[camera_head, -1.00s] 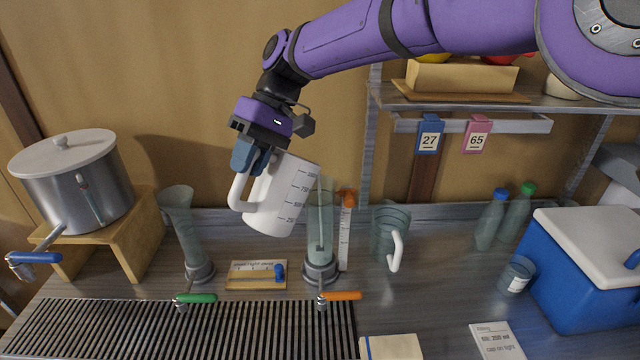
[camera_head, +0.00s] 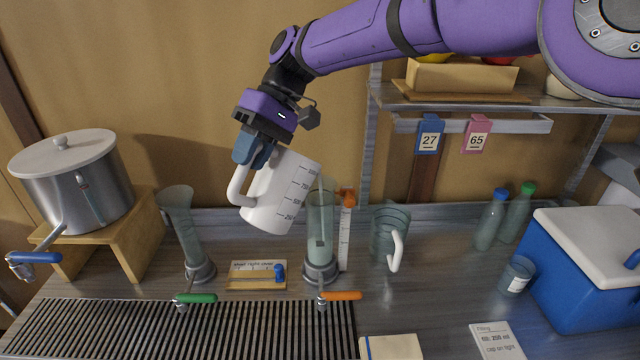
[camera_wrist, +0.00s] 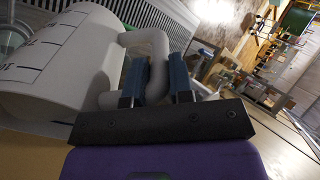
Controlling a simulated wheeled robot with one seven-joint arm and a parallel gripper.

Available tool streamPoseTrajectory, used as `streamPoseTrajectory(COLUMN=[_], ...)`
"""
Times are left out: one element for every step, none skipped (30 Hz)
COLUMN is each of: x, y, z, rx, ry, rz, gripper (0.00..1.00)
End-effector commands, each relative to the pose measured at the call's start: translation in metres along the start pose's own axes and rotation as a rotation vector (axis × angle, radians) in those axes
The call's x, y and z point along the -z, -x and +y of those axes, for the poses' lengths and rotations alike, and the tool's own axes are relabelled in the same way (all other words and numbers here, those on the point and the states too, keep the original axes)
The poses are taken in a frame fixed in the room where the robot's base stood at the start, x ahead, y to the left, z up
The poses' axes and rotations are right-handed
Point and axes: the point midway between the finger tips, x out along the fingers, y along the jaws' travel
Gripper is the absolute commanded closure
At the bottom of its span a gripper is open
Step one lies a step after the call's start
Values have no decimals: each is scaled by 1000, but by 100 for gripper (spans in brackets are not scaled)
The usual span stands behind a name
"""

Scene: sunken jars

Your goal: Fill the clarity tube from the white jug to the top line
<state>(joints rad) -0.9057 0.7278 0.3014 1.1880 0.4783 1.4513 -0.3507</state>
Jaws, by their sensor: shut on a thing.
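The white jug (camera_head: 286,193) has dark graduation lines and is tilted to the right, its lip beside and above the tall clear tube (camera_head: 321,225) with the orange tap. I take this as the clarity tube. A thin pale stream seems to fall from the lip into it. The tube looks pale inside, with a dark mark low down; its top line and exact level are hard to read. My gripper (camera_head: 254,150) is shut on the jug's handle. In the wrist view, the fingers (camera_wrist: 158,78) sit around the handle, next to the jug body (camera_wrist: 65,65).
A flared tube (camera_head: 184,230) with a green tap stands left, a lidded pot (camera_head: 85,190) further left. A clear jug (camera_head: 389,235) with a white handle stands right, near bottles (camera_head: 490,222) and a blue cooler (camera_head: 585,285). An orange-topped scale (camera_head: 345,235) adjoins the tube.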

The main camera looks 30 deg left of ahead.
Motion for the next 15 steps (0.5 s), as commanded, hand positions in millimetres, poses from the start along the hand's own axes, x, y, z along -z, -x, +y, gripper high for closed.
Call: streamPoseTrajectory(x=[0,0,0,0,0,0,0,0,0,0,0,0,0,0,0], y=[1,2,2,2,3,4,4,5,6,6,7,8,8,9,10], z=[-1,-1,-1,-1,-1,-1,-2,-2,-2,-2,-2,-2,-2,-2,-2], rx=[1,3,5,8,11,15,18,21,25,28,32,36,39,42,47], ry=[1,1,1,1,1,1,1,1,1,1,1,1,1,1,1], rz=[2,2,2,2,2,2,2,2,3,3,3,3,3,3,3], gripper=[100,100,100,100,100,100,100,100,100,100,100,100,100,100,100])
